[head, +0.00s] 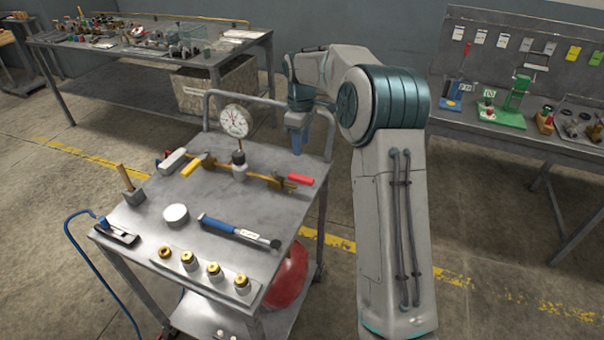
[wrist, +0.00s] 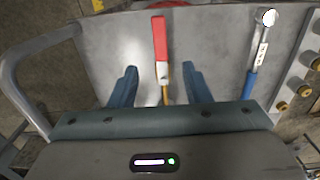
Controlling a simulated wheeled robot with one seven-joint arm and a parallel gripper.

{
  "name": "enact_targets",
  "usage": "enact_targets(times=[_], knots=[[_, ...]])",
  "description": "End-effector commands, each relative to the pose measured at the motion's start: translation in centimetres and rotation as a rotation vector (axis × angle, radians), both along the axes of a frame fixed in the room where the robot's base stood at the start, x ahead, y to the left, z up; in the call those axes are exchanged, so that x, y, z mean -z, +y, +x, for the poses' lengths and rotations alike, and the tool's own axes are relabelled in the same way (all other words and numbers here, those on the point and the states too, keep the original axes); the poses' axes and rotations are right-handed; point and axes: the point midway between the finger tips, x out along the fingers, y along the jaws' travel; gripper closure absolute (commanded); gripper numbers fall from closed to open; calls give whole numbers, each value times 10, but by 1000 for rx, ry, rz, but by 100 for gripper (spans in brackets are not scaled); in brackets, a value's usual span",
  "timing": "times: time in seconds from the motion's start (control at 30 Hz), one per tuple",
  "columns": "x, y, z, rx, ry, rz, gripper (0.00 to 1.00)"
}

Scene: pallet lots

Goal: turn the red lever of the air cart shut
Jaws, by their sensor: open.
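The air cart (head: 140,235) is a grey metal cart with a gauge (head: 235,121) standing on a brass pipe across its top. The red lever (head: 300,179) is at the right end of that pipe, and a yellow lever (head: 192,167) is nearer its left end. In the wrist view the red lever (wrist: 160,50) lies between and beyond my fingers, pointing away from them. My gripper (wrist: 158,72) is open and empty, with a blue finger on each side of the lever's line, touching neither. In the head view my gripper (head: 297,145) is over the cart's far right part, behind the red lever.
A blue-handled wrench (head: 235,230), a white round puck (head: 176,214) and several brass fittings (head: 213,271) lie on the cart top. A handle rail (head: 260,98) rises at the cart's far edge. Benches with tools (head: 490,110) stand behind.

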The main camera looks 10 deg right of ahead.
Motion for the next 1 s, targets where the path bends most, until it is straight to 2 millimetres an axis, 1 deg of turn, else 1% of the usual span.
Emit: enact_targets(times=[0.03,0.3,0.5,0.7,1.0], knots=[[10,0,-1,0,4,1,56],[68,-1,-2,1,6,-1,56],[101,0,-1,2,3,-1,56],[117,0,-1,1,1,0,56],[120,0,-1,1,1,-1,56]])
